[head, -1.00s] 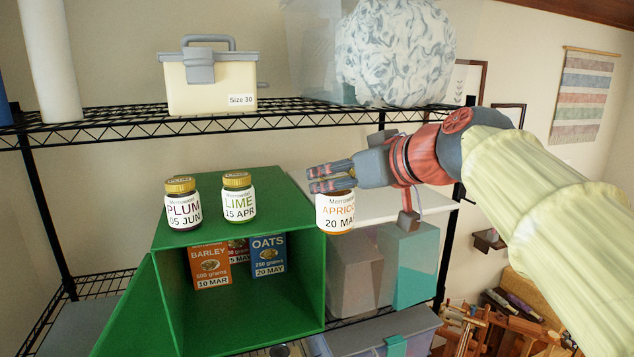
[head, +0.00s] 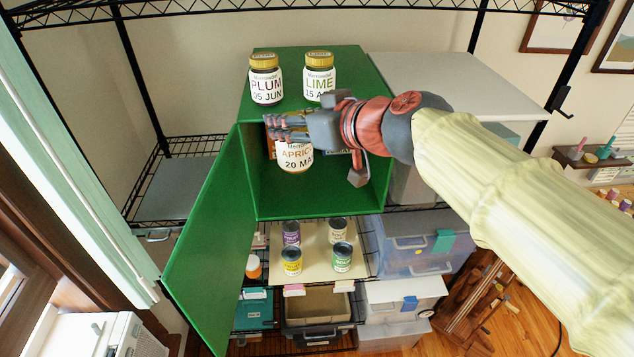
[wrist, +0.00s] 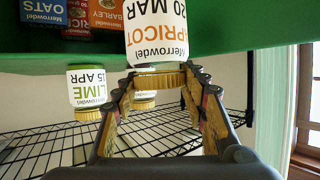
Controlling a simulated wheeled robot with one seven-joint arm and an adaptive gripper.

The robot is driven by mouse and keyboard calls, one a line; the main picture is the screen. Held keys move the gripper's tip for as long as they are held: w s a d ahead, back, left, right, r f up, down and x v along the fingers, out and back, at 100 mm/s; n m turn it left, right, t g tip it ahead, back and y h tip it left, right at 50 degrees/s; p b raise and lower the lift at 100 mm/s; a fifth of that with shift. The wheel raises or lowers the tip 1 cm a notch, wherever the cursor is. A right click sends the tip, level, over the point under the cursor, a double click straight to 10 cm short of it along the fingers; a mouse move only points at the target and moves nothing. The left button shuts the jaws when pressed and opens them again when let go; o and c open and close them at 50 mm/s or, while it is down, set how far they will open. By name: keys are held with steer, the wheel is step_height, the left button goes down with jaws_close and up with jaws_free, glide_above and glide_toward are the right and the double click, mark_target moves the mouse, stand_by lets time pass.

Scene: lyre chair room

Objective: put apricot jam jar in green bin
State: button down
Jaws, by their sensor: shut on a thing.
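The apricot jam jar (head: 295,157), with a white label reading "APRIC… 20 MA…", is held in my gripper (head: 284,128). In the wrist view the jar (wrist: 160,30) appears upside down, with its gold lid between the fingers of my gripper (wrist: 160,80). The green bin (head: 318,205) is an open-fronted box with its door (head: 210,235) swung out to the left. In the head view the jar is in front of the bin's opening, below its top edge; how deep it is cannot be told. My gripper and arm hide part of the opening.
A plum jar (head: 266,80) and a lime jar (head: 319,78) stand on top of the bin. Food boxes, including oats (wrist: 43,10) and barley (wrist: 105,14), are inside it. A grey-topped box (head: 450,80) is to the right.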

mark_target(282, 167)
steer(key=a+f, duration=0.1)
steer(key=f, duration=0.2)
steer(key=f+m+t+h+p, duration=0.1)
steer(key=f, duration=0.3)
steer(key=a+f+m+h+p, duration=0.1)
steer(key=f, duration=0.3)
steer(key=shift+w+a, duration=0.3)
steer(key=shift+a, duration=0.05)
steer(key=shift+w+d+f+m+t+h, duration=0.15)
steer(key=shift+d+f+m+h, duration=0.1)
steer(key=shift+d+f+m, duration=0.15)
steer(key=shift+w+d+f+m+t+h, duration=0.15)
steer(key=shift+d+f+m+h, duration=0.1)
steer(key=shift+d, duration=0.25)
steer(key=shift+w+d+m+h, duration=0.95)
steer(key=shift+d+h, duration=0.15)
steer(key=shift+d, duration=1.15)
steer(key=w+a+f+b, duration=0.3)
steer(key=w+f+b, duration=0.2)
steer(key=w+f, duration=0.7)
steer(key=shift+w+a+t, duration=0.2)
steer(key=shift+w+t, duration=0.1)
steer(key=shift+w, duration=0.35)
steer(key=shift+f+b, duration=0.15)
steer(key=shift+b, duration=0.2)
